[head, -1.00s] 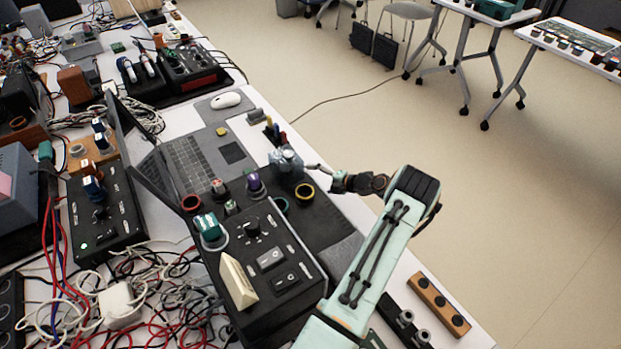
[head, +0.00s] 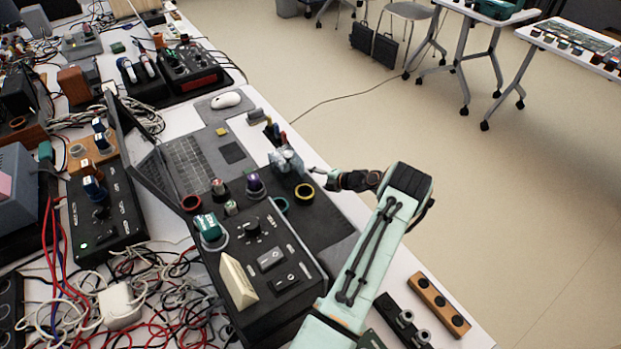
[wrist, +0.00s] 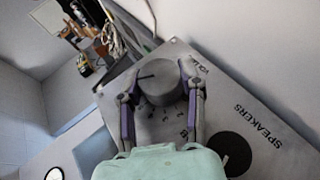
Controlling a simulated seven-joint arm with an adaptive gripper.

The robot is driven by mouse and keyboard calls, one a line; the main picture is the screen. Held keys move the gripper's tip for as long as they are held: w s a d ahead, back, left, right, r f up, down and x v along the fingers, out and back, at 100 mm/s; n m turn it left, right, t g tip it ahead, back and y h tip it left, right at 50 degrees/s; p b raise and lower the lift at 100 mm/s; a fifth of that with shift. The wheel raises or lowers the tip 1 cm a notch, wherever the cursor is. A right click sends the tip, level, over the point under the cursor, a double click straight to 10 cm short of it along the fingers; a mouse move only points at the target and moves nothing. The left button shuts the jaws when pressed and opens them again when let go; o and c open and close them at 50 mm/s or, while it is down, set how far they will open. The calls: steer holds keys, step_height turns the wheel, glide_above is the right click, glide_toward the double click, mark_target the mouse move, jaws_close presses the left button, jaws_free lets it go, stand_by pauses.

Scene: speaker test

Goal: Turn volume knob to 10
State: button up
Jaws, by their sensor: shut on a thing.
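The volume knob (wrist: 148,88) is a large grey round knob with a dark pointer line, in the wrist view. It stands on a grey panel (wrist: 230,100) with small numbers near the knob, part of a label beside it and the word SPEAKERS. My gripper (wrist: 160,84) is shut on the knob, with one finger on each side. My wrist hides part of the panel and some of the scale, and I cannot read the pointed number. In the head view my gripper (head: 288,162) is small, over the dark table mat, and the knob cannot be made out there.
A black control box (head: 265,265) with switches and a green-topped knob stands left of my arm. An open laptop (head: 180,165) lies beyond it. Cables (head: 130,300) tangle at the lower left. An orange block (head: 438,305) lies near the table's right edge.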

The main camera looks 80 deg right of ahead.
steer(key=g+y, duration=0.1)
steer(key=g, duration=0.1)
steer(key=m+g+y, duration=0.1)
steer(key=g+y, duration=0.1)
steer(key=shift+w+d+r, duration=0.1)
steer(key=shift+w, duration=0.1)
steer(key=m+g+y, duration=0.1)
steer(key=g+y, duration=0.3)
stand_by(0.4)
steer(key=shift+m+g, duration=0.3)
stand_by(0.3)
steer(key=o, duration=1.2)
steer(key=shift+c, duration=0.2)
step_height(320, 180, up, 10)
steer(key=shift+s+d, duration=0.4)
steer(key=shift+s, duration=0.05)
